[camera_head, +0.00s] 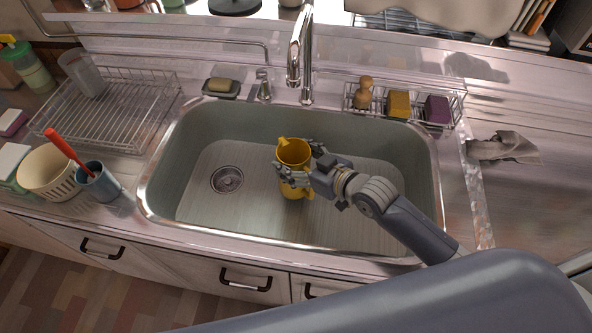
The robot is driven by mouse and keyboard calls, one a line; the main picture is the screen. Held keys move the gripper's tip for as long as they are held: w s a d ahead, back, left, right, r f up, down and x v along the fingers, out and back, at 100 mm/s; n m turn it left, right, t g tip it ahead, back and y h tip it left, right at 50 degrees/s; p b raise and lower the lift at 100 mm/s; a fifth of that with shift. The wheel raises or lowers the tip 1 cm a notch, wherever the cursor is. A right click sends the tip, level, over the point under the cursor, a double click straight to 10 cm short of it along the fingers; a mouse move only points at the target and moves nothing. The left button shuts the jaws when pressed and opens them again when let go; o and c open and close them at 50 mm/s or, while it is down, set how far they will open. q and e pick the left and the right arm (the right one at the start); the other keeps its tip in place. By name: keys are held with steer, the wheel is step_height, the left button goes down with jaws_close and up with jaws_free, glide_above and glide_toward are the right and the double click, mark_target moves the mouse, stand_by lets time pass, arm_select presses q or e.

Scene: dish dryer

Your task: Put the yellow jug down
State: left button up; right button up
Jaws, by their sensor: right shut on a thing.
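The yellow jug (293,153) is upright over the middle of the sink basin, right of the drain, with its open top and spout facing up. My right gripper (297,178) is shut on the jug, with its fingers around the jug's side. The fingers and wrist hide part of the jug's right side. I cannot tell whether the jug's base touches the sink floor. The sink (210,157) is grey and otherwise looks empty. My left gripper is not in view.
A metal faucet (301,55) rises behind the jug. A wire dish rack (115,112) with a clear glass (82,73) stands left. A sponge caddy (408,118) sits at the back right rim. A grey cloth (503,147) lies on the right counter. A blue cup (99,183) stands front left.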

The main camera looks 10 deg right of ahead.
steer(key=shift+f, duration=1.9)
steer(key=shift+f, duration=0.15)
steer(key=o, duration=1.4)
steer(key=shift+o, duration=0.2)
steer(key=shift+s+r, duration=0.1)
steer(key=shift+r, duration=0.1)
steer(key=v, duration=1.2)
